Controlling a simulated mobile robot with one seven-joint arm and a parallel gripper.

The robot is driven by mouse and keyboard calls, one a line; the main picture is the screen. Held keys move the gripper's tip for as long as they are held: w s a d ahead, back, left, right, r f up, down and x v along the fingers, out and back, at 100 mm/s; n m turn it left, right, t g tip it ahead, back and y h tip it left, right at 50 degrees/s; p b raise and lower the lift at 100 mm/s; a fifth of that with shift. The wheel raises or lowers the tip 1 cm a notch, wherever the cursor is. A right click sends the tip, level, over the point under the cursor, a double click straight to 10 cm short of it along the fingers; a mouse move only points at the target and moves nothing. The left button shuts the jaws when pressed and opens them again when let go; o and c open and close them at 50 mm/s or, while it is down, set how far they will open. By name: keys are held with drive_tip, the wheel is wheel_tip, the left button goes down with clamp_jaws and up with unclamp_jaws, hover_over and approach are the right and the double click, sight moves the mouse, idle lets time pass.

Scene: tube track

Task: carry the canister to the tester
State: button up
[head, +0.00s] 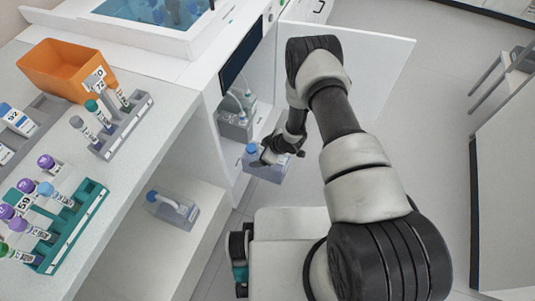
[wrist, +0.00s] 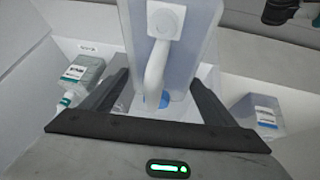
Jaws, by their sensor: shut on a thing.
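A translucent grey canister (head: 266,167) with a blue cap hangs in my gripper (head: 283,152), just outside the open cabinet below the counter. In the wrist view my gripper (wrist: 162,88) has a finger on each side of the canister (wrist: 195,45), shut on it. Its white handle and part of the blue cap show there. I cannot tell for sure which thing is the tester; a white machine with a blue-lit basin (head: 150,12) stands at the top left.
Bottles (head: 237,123) stand inside the open cabinet, and its white door (head: 372,62) swings out to the right. Another canister (head: 172,208) sits on the lower shelf. Tube racks (head: 122,127) and an orange bin (head: 60,68) fill the counter.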

drive_tip(key=w+a+b, duration=0.4)
drive_tip(key=w+a, duration=0.1)
drive_tip(key=a, duration=0.7)
drive_tip(key=w+a+b, duration=0.5)
drive_tip(key=a, duration=0.7)
drive_tip(key=shift+w+f, duration=0.15)
drive_tip(key=shift+a, duration=0.1)
drive_tip(key=shift+s+f, duration=0.2)
drive_tip(key=shift+f, duration=0.5)
idle(1.1)
